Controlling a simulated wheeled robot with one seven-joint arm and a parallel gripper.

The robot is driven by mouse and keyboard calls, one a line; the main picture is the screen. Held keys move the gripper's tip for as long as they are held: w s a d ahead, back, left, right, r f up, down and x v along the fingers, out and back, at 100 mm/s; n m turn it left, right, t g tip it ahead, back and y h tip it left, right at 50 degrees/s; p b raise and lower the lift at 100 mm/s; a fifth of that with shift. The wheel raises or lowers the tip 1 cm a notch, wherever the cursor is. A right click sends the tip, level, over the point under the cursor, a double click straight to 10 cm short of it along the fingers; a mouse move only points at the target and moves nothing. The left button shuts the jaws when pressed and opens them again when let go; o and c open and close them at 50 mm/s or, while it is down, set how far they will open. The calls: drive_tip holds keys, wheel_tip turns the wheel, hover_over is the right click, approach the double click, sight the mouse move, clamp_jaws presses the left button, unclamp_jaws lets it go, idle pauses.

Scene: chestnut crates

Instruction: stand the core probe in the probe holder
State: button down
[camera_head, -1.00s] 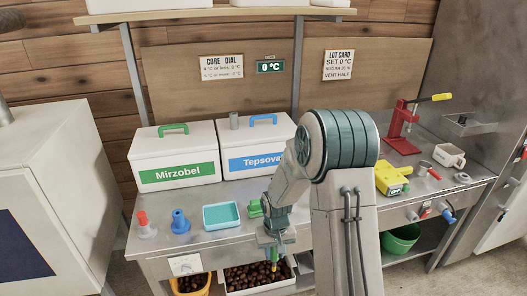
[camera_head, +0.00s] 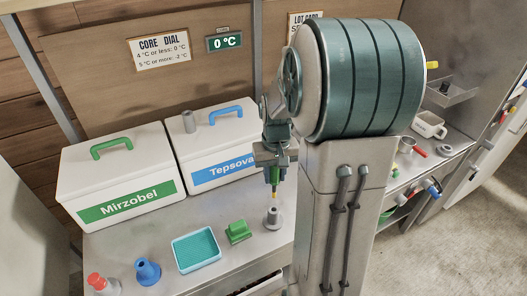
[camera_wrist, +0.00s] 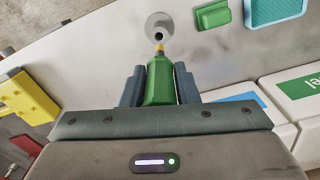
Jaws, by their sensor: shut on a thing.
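My gripper (camera_head: 274,166) is shut on the green handle of the core probe (camera_head: 274,179). The probe hangs upright with its thin yellow-orange tip pointing down. The grey probe holder (camera_head: 273,217) stands on the steel bench directly below the tip, with a small gap between them. In the wrist view, my gripper (camera_wrist: 160,88) has its two dark fingers on either side of the green probe (camera_wrist: 159,82). The yellow tip shows close to the dark hole of the round grey holder (camera_wrist: 160,20); exact alignment is hard to tell.
White boxes labelled Mirzobel (camera_head: 120,185) and Tepsova (camera_head: 213,150) stand behind.

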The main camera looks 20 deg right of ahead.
sight(274, 197)
drive_tip(key=shift+w+d+r, duration=0.2)
drive_tip(key=shift+r, duration=0.1)
drive_tip(key=shift+s, duration=0.15)
drive_tip(key=shift+a+f, duration=0.1)
drive_tip(key=shift+f+b, duration=0.2)
drive_tip(key=shift+b, duration=0.15)
drive_tip(key=shift+f+b, duration=2.1)
drive_tip(key=shift+f, duration=0.55)
wheel_tip(274, 197, down, 8)
drive_tip(key=b, duration=0.6)
drive_tip(key=shift+b, duration=0.4)
idle(1.6)
drive_tip(key=c, duration=1)
unclamp_jaws()
drive_tip(key=shift+c, duration=0.2)
